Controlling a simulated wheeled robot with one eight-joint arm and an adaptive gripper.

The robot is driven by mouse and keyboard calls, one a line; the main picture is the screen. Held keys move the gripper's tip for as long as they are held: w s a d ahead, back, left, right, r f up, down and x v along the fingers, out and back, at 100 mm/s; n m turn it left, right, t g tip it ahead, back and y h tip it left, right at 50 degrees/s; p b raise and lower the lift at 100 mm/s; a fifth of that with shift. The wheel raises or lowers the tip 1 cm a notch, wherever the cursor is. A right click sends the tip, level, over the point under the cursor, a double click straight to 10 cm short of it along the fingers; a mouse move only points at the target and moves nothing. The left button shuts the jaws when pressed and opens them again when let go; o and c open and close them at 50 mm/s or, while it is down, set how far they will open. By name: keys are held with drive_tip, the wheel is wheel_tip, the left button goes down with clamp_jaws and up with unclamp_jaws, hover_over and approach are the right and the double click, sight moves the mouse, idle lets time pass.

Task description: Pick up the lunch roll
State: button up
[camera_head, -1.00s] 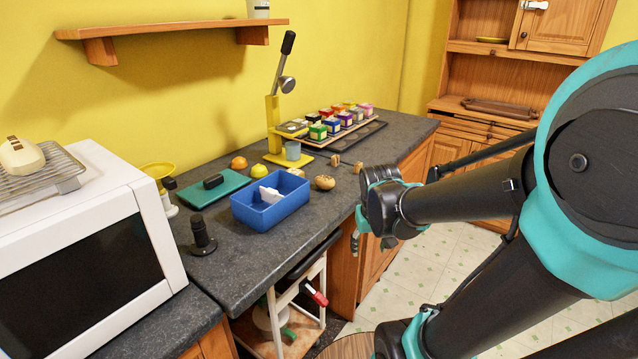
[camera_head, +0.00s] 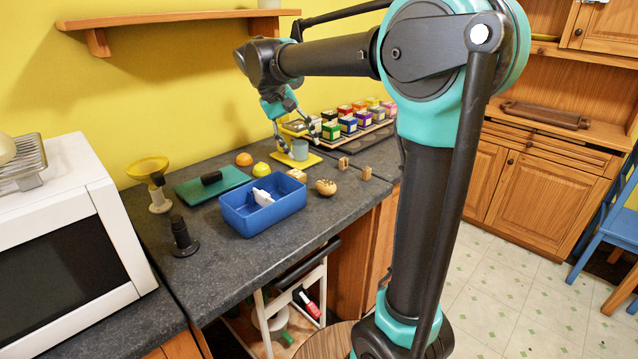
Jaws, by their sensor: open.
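The lunch roll, seeming to be the round, seed-topped brown roll (camera_head: 326,187), rests on the dark counter (camera_head: 246,264) just right of the blue bin. My gripper (camera_head: 300,143) is open and points down, with nothing seen between its fingers. In the picture it is above and slightly left of the roll, apart from it, in front of the yellow juice press. My gripper and arm hide most of the press's lever and column. The roll is in full view.
A blue bin (camera_head: 236,222) with a white item in it stands left of the roll. A grey cup (camera_head: 299,149) is behind, on the press's yellow base. Small wooden pieces (camera_head: 343,164) stand to the right. Colourful boxes (camera_head: 349,124) line the back. The front counter is mostly clear.

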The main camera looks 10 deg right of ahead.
drive_tip(key=r, duration=0.1)
approach(323, 182)
drive_tip(key=x, duration=0.4)
drive_tip(key=shift+w+a+f, duration=0.1)
drive_tip(key=shift+w+f, duration=0.05)
drive_tip(key=shift+f, duration=0.15)
drive_tip(key=shift+x, duration=2.8)
drive_tip(key=shift+c, duration=0.5)
drive_tip(key=shift+r, duration=0.1)
drive_tip(key=c, duration=0.8)
